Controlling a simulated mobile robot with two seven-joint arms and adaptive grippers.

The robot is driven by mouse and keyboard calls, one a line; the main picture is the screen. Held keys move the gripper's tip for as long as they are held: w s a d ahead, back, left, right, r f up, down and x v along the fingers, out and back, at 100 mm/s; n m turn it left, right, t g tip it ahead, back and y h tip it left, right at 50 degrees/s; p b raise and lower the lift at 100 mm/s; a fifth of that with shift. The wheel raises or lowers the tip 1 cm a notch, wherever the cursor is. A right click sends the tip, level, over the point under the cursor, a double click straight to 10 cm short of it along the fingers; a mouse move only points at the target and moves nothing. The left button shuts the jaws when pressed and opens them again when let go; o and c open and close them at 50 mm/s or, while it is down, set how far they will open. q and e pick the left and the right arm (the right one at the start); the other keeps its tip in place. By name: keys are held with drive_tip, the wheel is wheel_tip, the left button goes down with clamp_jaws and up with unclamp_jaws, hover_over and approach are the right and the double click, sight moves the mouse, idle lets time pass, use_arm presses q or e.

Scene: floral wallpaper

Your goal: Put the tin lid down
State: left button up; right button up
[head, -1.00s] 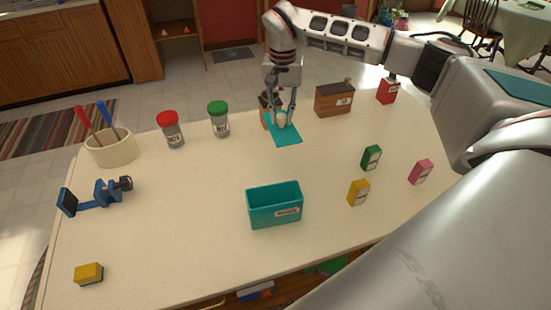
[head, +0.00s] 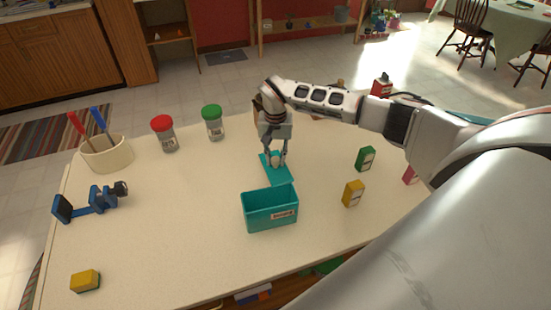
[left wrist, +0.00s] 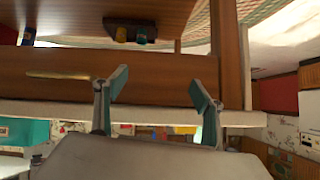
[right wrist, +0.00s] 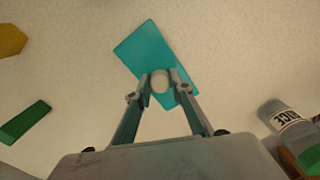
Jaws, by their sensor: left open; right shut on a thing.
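The tin lid (head: 280,177) is a flat teal rectangle with a pale round knob. My right gripper (head: 276,162) is shut on the knob, just behind the open teal tin (head: 270,210). In the right wrist view the fingers (right wrist: 160,82) close on the knob, and the lid (right wrist: 150,50) stretches out beyond them. I cannot tell whether the lid touches the table. The tin stands upright on the table with its label facing front. My left gripper (left wrist: 158,95) is open and empty in the left wrist view, facing a wooden table edge; it is not in the head view.
Red-lidded (head: 164,134) and green-lidded (head: 213,123) jars stand at the back, left of my right gripper. Green (head: 365,159) and yellow (head: 353,194) boxes stand to the right. A utensil crock (head: 107,154), blue clamp (head: 92,203) and sponge (head: 86,281) are at left. The table's front left-middle is clear.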

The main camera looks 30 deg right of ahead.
sight(275, 159)
drive_tip(key=shift+f, duration=0.25)
drive_tip(key=shift+f, duration=0.2)
drive_tip(key=o, duration=0.9)
drive_tip(key=shift+r, duration=0.1)
drive_tip(key=shift+r+b, duration=0.4)
drive_tip(key=shift+r, duration=5.7)
